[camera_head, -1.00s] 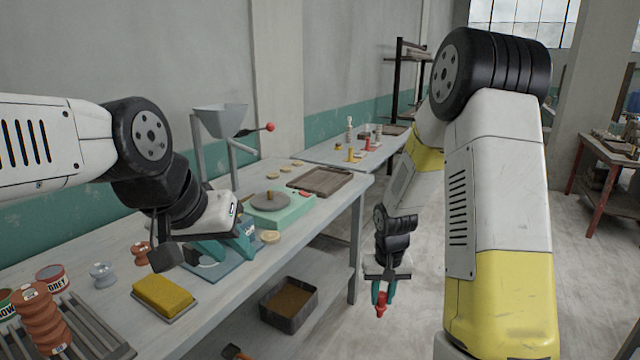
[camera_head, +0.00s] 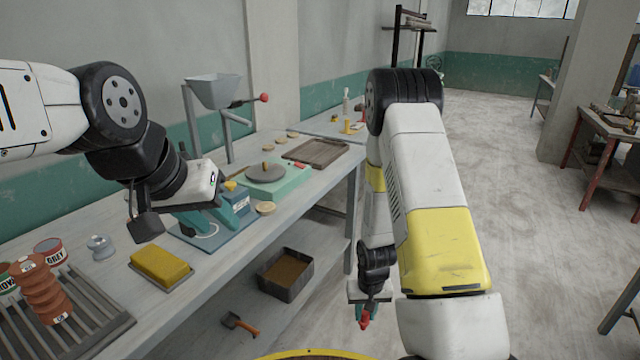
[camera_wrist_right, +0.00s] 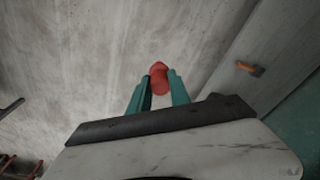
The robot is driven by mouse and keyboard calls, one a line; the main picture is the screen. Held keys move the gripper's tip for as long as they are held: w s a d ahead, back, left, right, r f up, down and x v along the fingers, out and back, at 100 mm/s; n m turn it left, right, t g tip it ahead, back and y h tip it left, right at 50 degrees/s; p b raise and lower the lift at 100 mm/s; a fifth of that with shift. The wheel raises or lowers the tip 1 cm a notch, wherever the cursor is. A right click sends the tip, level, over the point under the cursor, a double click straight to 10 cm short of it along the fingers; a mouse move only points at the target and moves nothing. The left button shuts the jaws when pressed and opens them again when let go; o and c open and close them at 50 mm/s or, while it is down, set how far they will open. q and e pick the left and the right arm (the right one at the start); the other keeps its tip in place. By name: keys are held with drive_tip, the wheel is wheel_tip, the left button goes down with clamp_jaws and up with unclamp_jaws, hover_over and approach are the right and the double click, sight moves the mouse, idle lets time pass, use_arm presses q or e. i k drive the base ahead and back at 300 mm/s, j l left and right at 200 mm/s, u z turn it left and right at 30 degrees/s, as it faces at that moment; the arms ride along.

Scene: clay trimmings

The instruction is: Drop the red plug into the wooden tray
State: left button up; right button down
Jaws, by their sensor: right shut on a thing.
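The red plug (camera_head: 365,322) is held between the teal fingertips of my right gripper (camera_head: 366,311), low in front of the worktable. The plug also shows in the right wrist view (camera_wrist_right: 158,78), with a finger of the right gripper (camera_wrist_right: 158,90) on each side and floor behind it. The brown wooden tray (camera_head: 316,153) lies on the far part of the worktable, well above and left of the plug in the picture. My left gripper (camera_head: 212,217) is over the near part of the table. Its fingers are hard to separate from the teal and blue equipment there.
The worktable (camera_head: 285,207) holds a green wheel unit (camera_head: 290,184), a yellow sponge (camera_head: 160,266) and a slatted rack (camera_head: 98,322). A dark bin (camera_head: 286,272) and an orange-handled tool (camera_head: 241,324) are on the lower shelf. Open floor (camera_head: 520,200) lies to the right.

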sight(321, 153)
drive_tip(key=i+l+u, duration=0.15)
drive_tip(key=u, duration=0.25)
drive_tip(key=i+l+u, duration=0.1)
drive_tip(key=l+u, duration=0.25)
drive_tip(key=i+l+u, duration=0.1)
drive_tip(key=l, duration=0.4)
drive_tip(key=i+l+u, duration=0.1)
drive_tip(key=l, duration=0.4)
drive_tip(key=i+l+u, duration=0.1)
drive_tip(key=l, duration=0.4)
drive_tip(key=i+l+u, duration=0.15)
drive_tip(key=l, duration=0.4)
